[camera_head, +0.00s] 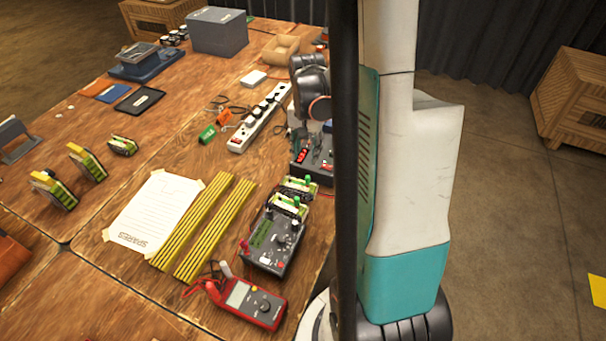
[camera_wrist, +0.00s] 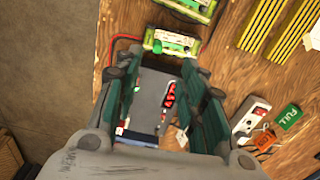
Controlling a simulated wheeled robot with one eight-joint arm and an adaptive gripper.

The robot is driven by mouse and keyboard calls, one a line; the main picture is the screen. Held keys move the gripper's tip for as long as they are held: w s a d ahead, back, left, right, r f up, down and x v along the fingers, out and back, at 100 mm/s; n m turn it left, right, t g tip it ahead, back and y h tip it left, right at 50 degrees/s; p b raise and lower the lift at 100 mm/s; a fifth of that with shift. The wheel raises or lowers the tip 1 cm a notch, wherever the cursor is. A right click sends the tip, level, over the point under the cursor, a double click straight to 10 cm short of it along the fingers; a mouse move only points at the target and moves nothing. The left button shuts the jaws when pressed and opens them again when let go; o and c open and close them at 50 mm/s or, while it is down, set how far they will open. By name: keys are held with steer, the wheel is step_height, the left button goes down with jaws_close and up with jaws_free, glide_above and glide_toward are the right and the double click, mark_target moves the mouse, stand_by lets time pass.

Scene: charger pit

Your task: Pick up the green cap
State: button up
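Small green caps show on two battery modules in the head view: one on the far module (camera_head: 308,180) and one on the near module (camera_head: 297,200). I cannot tell which is the task's cap. In the head view my gripper (camera_head: 305,145) hangs over that box, short of the modules.
A grey tester (camera_head: 275,240) and red multimeter (camera_head: 254,304) stand nearer. A white power strip (camera_head: 262,115), green tag (camera_head: 207,134) and orange tag (camera_head: 224,117) lie left of my gripper. Yellow rods (camera_head: 205,225) lie beside a paper sheet (camera_head: 150,212). A red cable (camera_wrist: 112,45) runs close by my left finger.

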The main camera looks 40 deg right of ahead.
steer(key=b, duration=0.2)
glide_above(307, 177)
steer(key=f, duration=0.7)
steer(key=shift+a+f, duration=0.2)
steer(key=shift+a, duration=0.05)
steer(key=f+b, duration=0.2)
steer(key=f, duration=0.3)
steer(key=shift+d+f+b, duration=0.1)
steer(key=shift+d+b, duration=0.15)
steer(key=shift+b, duration=0.15)
steer(key=c, duration=0.8)
